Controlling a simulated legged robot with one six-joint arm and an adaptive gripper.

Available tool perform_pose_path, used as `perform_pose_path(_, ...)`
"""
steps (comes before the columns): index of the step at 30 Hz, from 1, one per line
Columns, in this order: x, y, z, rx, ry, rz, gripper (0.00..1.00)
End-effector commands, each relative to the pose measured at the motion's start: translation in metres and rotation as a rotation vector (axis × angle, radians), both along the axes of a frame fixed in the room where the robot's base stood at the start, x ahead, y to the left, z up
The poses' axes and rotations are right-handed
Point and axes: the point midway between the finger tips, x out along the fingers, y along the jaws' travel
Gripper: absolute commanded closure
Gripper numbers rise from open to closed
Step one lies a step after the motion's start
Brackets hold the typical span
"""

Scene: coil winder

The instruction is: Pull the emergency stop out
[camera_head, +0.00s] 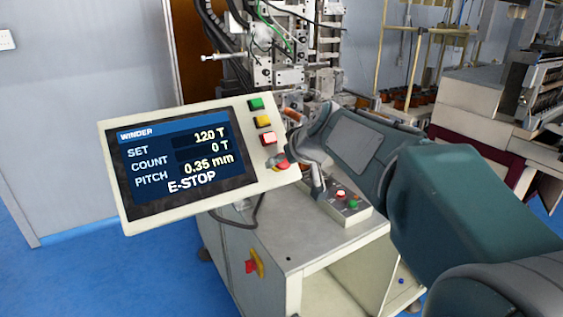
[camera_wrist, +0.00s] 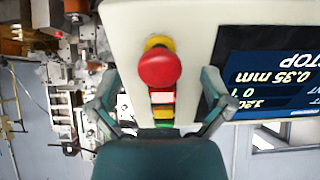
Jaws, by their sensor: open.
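The emergency stop (camera_head: 281,164) is a red mushroom button at the lower right of the winder's control panel (camera_head: 287,182). In the wrist view the red button (camera_wrist: 160,68) sits on a yellow collar, near the picture's middle. My gripper (camera_wrist: 158,92) is open, with one finger on each side of the button column. I see no contact with the button. In the head view my gripper (camera_head: 306,165) is just right of the panel and overlaps the button's right side. The screen (camera_head: 180,160) reads E-STOP, with set 120 T and count 0 T.
Green (camera_head: 256,104), yellow (camera_head: 262,121) and pale red (camera_head: 269,138) buttons line the panel above the stop. A small button box (camera_head: 350,209) lies on the cabinet (camera_head: 300,250) below my wrist. Winding machinery (camera_head: 290,60) stands behind. Blue floor at left is clear.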

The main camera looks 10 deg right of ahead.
Motion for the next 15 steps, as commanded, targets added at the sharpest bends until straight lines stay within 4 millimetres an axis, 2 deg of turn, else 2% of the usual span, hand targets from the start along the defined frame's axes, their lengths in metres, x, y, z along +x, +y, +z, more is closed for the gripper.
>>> perform_pose_path(15, -0.026, -0.008, 0.023, 0.001, 0.0, -0.001, 0.0)
